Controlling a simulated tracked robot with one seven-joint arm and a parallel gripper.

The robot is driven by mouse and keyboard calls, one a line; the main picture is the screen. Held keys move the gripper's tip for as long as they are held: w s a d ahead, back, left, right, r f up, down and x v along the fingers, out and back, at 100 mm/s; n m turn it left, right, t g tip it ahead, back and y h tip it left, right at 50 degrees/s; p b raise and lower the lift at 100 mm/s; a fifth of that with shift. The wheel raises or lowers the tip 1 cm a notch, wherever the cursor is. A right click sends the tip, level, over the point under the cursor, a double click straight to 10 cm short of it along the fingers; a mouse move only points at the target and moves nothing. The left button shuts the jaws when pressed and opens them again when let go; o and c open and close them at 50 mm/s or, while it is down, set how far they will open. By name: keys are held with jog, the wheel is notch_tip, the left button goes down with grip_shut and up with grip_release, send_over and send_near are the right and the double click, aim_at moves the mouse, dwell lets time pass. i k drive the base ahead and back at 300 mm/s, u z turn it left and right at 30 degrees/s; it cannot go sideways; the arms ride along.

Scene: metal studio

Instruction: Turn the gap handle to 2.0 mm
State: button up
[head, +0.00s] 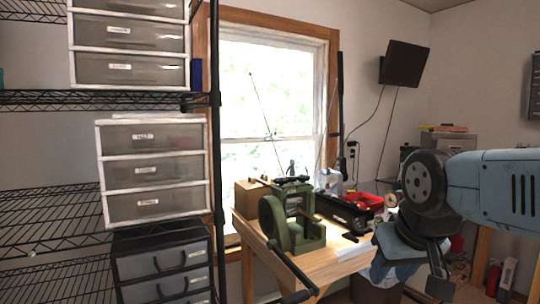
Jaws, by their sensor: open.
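A green rolling mill (292,232) stands on the wooden bench in the middle of the head view. A dark handle bar (292,180) lies across its top, and this looks like the gap handle. A gap scale or number is too small to read. A long dark crank (290,268) slants down from the mill's front toward the lower right. My gripper (425,285) hangs below my blue arm at the lower right, open, right of the mill and apart from it. Its fingertips are partly unclear against the background.
The wooden bench (257,238) also bears a black tray (343,212), a red bin (367,201) and a cardboard box (250,196). Wire shelving (50,100) with drawer units (155,168) fills the left side. Clutter lies on the floor at the right.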

aim_at(292, 173)
jog(key=u, duration=0.05)
jog(key=i, duration=1.2)
jog(key=z, duration=0.35)
